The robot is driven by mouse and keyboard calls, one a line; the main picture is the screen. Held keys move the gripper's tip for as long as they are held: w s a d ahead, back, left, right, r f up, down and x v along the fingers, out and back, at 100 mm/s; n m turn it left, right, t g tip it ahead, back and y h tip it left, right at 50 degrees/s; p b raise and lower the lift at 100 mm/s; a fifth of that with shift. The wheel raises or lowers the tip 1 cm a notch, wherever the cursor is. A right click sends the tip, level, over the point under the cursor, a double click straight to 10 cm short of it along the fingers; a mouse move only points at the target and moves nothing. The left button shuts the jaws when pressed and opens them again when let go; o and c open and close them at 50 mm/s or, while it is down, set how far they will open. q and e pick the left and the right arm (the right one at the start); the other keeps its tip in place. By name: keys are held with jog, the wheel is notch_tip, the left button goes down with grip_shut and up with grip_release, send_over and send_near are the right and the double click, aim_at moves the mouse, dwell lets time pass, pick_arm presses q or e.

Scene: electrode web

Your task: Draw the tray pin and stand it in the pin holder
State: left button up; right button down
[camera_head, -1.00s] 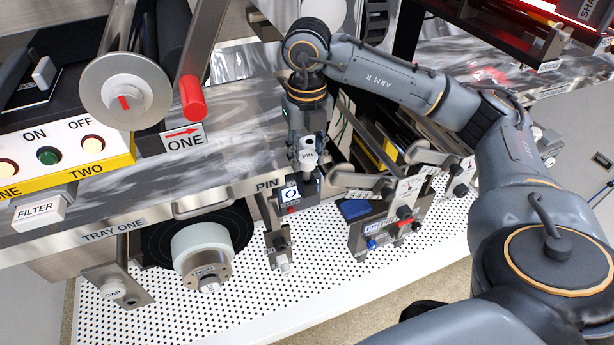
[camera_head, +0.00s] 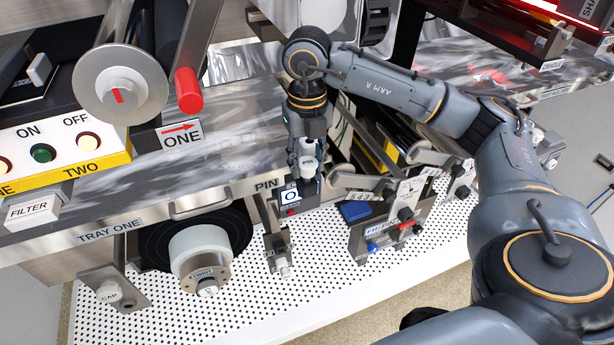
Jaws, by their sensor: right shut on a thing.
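My right gripper (camera_head: 307,143) points down at the front edge of the metal bench, just right of the PIN label (camera_head: 268,185). It is shut on the white tray pin (camera_head: 308,164), whose side reads PIN. The pin hangs upright in the picture, and its lower end is close to a dark block with a white square and blue ring (camera_head: 291,197). I cannot tell whether they touch. The tray front (camera_head: 150,222) reads TRAY ONE. I cannot clearly make out the pin holder. My left gripper is not in view.
A bracket with blue and red knobs (camera_head: 385,240) is to the right. Grey lever arms (camera_head: 362,181) lie right of the pin.

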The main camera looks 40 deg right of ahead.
jog(key=shift+f+b, duration=0.7)
jog(key=shift+f, duration=0.15)
jog(key=c, duration=0.8)
grip_release()
jog(key=shift+a, duration=0.1)
jog(key=shift+r, duration=0.1)
